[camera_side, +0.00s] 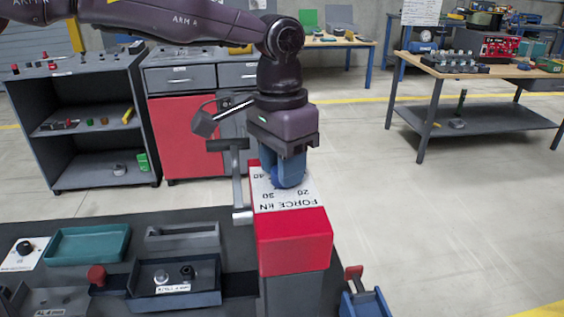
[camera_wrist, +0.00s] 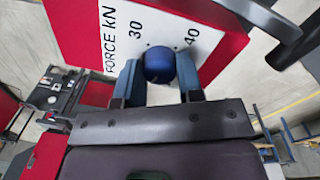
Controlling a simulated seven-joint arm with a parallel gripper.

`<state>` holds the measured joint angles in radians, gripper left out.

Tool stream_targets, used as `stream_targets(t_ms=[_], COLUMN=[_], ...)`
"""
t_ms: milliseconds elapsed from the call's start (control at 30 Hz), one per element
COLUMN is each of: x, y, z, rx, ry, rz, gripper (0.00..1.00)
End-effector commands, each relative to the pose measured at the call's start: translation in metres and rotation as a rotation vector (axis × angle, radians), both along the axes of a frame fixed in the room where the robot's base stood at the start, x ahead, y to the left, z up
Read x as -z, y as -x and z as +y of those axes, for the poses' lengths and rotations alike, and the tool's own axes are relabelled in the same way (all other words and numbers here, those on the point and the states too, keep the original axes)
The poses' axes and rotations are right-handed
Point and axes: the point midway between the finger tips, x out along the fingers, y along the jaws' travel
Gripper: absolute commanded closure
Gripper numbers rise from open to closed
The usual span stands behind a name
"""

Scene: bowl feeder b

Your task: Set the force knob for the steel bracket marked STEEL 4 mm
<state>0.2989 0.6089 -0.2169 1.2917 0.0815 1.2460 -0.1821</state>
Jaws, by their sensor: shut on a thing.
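The force knob (camera_wrist: 160,65) is a round blue knob on a white plate (camera_wrist: 120,25) marked FORCE kN. My gripper (camera_wrist: 159,73) is shut on it, one blue-grey finger on each side. In the wrist view the numbers 30 and 40 show beyond the knob. I see no pointer mark on the knob, so its setting cannot be told. In the side view my gripper (camera_side: 288,172) reaches down onto the plate of the red-topped press (camera_side: 293,245) and mostly hides the knob. A dark tray (camera_side: 200,299) at lower left bears a small label I cannot read surely; I cannot make out the steel bracket.
A grey lever (camera_side: 238,180) stands left of the plate. A teal tray (camera_side: 88,244), a grey holder (camera_side: 183,237) and a red knob (camera_side: 96,275) are on the dark bench at left. A blue bin (camera_side: 367,303) is at the press's lower right.

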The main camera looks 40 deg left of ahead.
Motion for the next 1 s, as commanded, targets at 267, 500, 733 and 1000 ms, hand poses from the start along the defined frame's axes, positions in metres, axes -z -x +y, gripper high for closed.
stream_targets(t_ms=[267, 500, 733, 1000], x=[-0.0008, -0.0009, -0.0012, -0.0011], y=[-0.0002, -0.0005, -0.0006, -0.0007], z=[-0.0001, -0.0004, -0.0005, -0.0007], rx=[0.261, 0.489, 0.708, 0.964], ry=[0.001, 0.002, 0.002, 0.002], rz=[0.0, 0.0, -0.001, -0.001], gripper=[0.89, 0.89, 0.89, 0.89])
